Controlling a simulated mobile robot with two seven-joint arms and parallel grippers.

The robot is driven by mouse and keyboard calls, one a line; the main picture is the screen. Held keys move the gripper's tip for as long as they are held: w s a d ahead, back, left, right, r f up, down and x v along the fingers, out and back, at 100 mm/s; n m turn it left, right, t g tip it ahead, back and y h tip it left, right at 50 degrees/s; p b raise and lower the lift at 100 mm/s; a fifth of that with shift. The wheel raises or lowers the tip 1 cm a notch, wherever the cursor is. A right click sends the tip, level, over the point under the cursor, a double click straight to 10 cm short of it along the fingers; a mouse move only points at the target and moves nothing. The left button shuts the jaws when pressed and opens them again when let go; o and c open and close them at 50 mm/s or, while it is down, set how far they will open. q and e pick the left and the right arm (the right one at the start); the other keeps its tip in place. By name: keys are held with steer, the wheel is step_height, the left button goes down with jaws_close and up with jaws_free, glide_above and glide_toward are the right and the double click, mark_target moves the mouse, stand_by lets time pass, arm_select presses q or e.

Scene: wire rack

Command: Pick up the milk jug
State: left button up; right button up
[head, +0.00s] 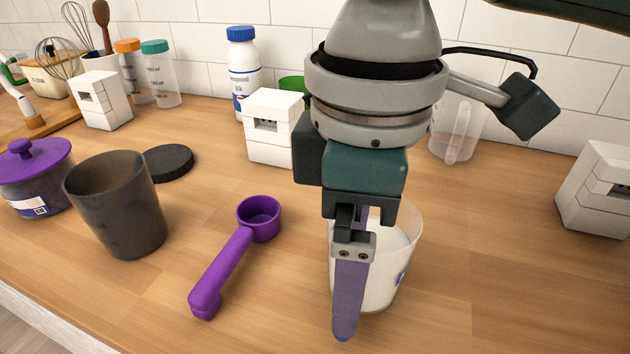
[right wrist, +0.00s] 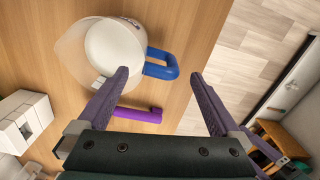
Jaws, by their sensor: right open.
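The milk jug (head: 403,262) is a translucent cup-shaped jug with white milk in it, standing on the wooden counter. In the head view my right gripper (head: 348,322) hangs in front of it, pointing down and hiding its left part and most of its handle. In the right wrist view the jug (right wrist: 112,48) is at upper left, with its blue handle (right wrist: 165,66) pointing right. My right gripper (right wrist: 159,77) is open there, and the handle shows between its two purple fingertips. I cannot tell whether a finger touches it.
A purple scoop (head: 233,262) lies left of the jug, near my right gripper. A dark cup (head: 118,215) and a purple-lidded jar (head: 38,180) stand further left. White blocks (head: 270,140), a blue-capped bottle (head: 243,75) and a clear cup (head: 455,125) stand behind.

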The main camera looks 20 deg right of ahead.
step_height(320, 180, down, 2)
steer(key=shift+a+f, duration=0.15)
steer(key=shift+f, duration=0.05)
step_height(320, 180, down, 6)
steer(key=shift+r, duration=0.25)
steer(key=shift+s, duration=0.1)
jaws_close()
stand_by(0.5)
